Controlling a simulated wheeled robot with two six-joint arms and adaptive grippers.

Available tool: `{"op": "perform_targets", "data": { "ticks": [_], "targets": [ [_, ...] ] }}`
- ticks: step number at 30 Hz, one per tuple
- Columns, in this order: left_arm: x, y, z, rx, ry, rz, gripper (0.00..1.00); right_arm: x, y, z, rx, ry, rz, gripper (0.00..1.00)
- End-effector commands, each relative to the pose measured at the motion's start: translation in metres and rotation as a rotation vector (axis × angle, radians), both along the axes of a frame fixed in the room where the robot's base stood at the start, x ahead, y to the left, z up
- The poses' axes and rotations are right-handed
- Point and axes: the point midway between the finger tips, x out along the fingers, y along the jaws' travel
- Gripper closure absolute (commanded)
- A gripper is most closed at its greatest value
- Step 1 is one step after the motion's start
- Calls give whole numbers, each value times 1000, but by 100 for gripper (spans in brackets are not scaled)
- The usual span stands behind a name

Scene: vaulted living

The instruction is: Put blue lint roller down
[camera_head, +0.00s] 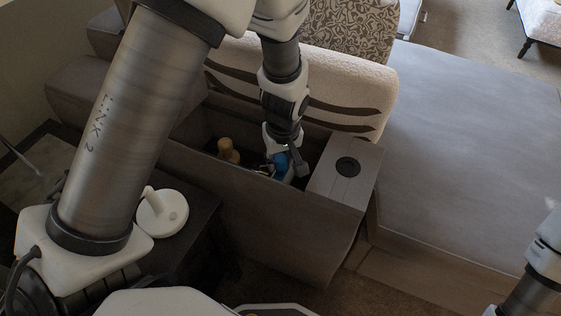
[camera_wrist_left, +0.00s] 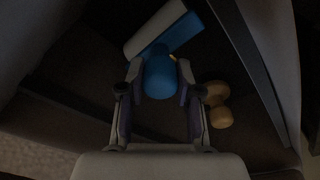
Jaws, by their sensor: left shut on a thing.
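The blue lint roller (camera_wrist_left: 160,78) is between the fingers of my left gripper (camera_wrist_left: 158,84), which is shut on its blue handle. Its white roll (camera_wrist_left: 153,28) lies crosswise beyond the handle in the wrist view. In the head view the lint roller's blue part (camera_head: 281,164) shows at my left gripper (camera_head: 286,166), inside the open, dark compartment (camera_head: 255,205) of the sofa's side. I cannot tell whether the roller touches the compartment floor. Of my right arm, only a link shows at the right edge of the head view; its gripper is out of view.
A tan, knobbed object (camera_head: 228,150) stands in the compartment left of the roller; it also shows in the wrist view (camera_wrist_left: 217,101). A flat top with a dark round recess (camera_head: 347,167) bounds the compartment at right. A cushion (camera_head: 335,95) is behind. A white stand (camera_head: 162,211) sits at left.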

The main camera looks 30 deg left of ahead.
Motion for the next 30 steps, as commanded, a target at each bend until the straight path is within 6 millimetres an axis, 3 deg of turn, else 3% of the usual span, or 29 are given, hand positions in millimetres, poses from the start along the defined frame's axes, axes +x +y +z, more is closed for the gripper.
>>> {"op": "perform_targets", "data": {
  "ticks": [8,9,10,21,26,30],
  "targets": [
    [1,0,-2,0,-1,0,100,0,0,0,0,-1,0,60],
    [1,0,-1,-1,-2,0,52,0,0,1,0,-1,0,60],
    [1,0,-1,0,-1,0,42,0,0,1,0,-1,0,60],
    [1,0,5,0,-3,0,41,0,0,3,0,0,0,60],
    [-1,-3,37,2,-5,-1,41,0,0,18,0,0,0,60],
    [-3,-6,75,1,-6,0,41,0,0,33,0,-1,0,60]
  ]
}}
